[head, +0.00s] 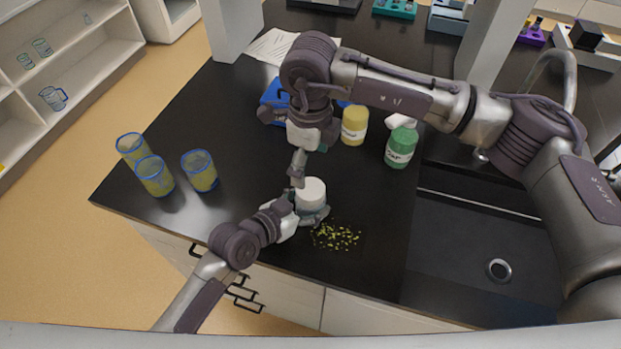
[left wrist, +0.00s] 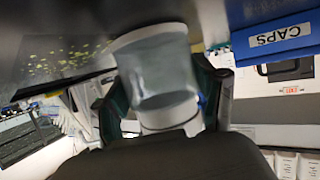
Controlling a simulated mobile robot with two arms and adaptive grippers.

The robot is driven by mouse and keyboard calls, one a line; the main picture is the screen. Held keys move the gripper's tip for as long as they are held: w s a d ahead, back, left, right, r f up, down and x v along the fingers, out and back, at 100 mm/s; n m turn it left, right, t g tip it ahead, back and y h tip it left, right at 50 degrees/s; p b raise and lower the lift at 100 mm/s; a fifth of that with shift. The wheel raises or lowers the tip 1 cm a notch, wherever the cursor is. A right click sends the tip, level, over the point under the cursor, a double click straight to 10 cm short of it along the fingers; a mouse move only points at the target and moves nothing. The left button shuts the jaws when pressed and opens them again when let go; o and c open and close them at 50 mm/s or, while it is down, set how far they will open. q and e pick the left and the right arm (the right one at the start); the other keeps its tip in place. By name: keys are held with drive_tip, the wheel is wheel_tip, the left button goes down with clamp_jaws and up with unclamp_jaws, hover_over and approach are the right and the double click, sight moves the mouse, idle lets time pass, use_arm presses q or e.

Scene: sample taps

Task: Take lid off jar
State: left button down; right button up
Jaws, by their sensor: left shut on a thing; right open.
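The jar (head: 316,214) stands near the front edge of the dark counter, with the white lid (head: 312,191) on top in the head view. My left gripper (head: 309,213) is shut around the jar's body from the left. In the left wrist view the clear jar (left wrist: 160,72) shows between the finger pads, with white at both ends; its inside looks empty. My right gripper (head: 298,168) is open and points down just above and left of the lid. Whether it touches the lid is unclear.
Yellow-green bits (head: 337,237) lie scattered right of the jar. Several blue-rimmed beakers (head: 200,171) stand at left. The sink (head: 480,235) is at right. Counter between beakers and jar is clear.

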sight(311, 188)
drive_tip(key=m, duration=0.7)
drive_tip(key=shift+a, duration=0.1)
drive_tip(key=m, duration=0.4)
drive_tip(key=shift+m, duration=0.4)
drive_tip(key=m, duration=0.2)
drive_tip(key=shift+m, duration=0.4)
drive_tip(key=m, duration=0.7)
use_arm(q)
drive_tip(key=shift+f, duration=0.1)
use_arm(e)
drive_tip(key=m, duration=0.7)
drive_tip(key=shift+m, duration=0.4)
drive_tip(key=shift+f, duration=0.25)
wheel_tip(311, 188, down, 8)
drive_tip(key=shift+r, duration=0.2)
